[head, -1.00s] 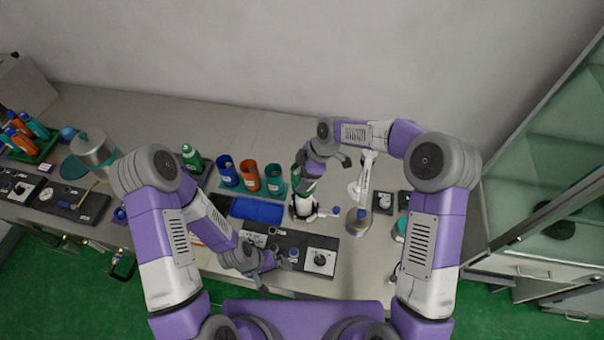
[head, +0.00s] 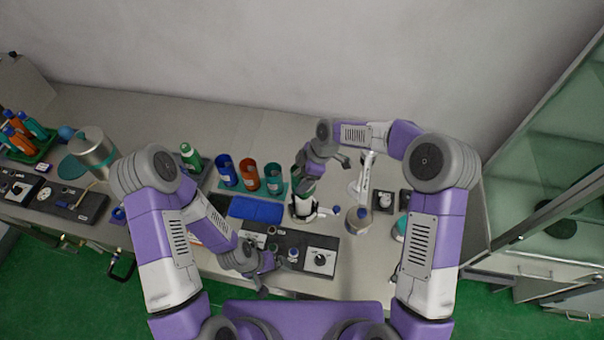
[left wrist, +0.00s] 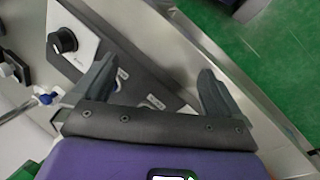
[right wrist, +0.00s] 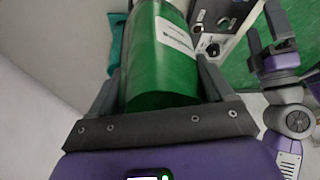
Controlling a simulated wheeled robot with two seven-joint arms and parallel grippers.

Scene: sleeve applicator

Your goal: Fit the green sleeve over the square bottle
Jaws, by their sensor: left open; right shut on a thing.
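The green sleeve (right wrist: 162,62), a green cylinder with a white label, sits between the fingers of my right gripper (right wrist: 160,85), which is shut on it. In the head view the sleeve (head: 302,190) is upright above a white holder (head: 303,211), partly hidden by my right gripper (head: 305,180). The square bottle is not clearly visible; I cannot tell how far the sleeve is around it. My left gripper (head: 267,277) is open and empty near the table's front edge; its spread fingers show in the left wrist view (left wrist: 157,75).
A rack holds a blue (head: 227,170), an orange (head: 249,176) and a teal cylinder (head: 273,177). A blue mat (head: 256,210) lies in front. A black panel with a knob (head: 320,260) is near my left gripper. A white stand (head: 366,180) rises right of the holder.

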